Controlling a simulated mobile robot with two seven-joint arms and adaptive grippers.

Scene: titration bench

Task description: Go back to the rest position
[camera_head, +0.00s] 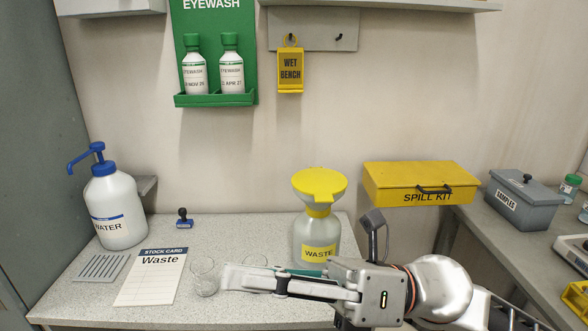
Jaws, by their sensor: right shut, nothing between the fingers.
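My right gripper (226,277) reaches in from the right over the bench, its fingers pointing left. It is shut and empty. Its fingertips are close beside a small clear glass vessel (205,278) in this view; I cannot tell whether they touch it. My right arm stretches back toward the lower right. My left gripper is not in view.
On the grey bench (240,228) stand a WATER pump bottle (116,205), a Waste stock card (150,285), a blue stamp (183,218) and a yellow-topped WASTE bottle (318,232), partly behind my gripper. A yellow spill kit (400,182) and grey SAMPLES box (522,205) are right.

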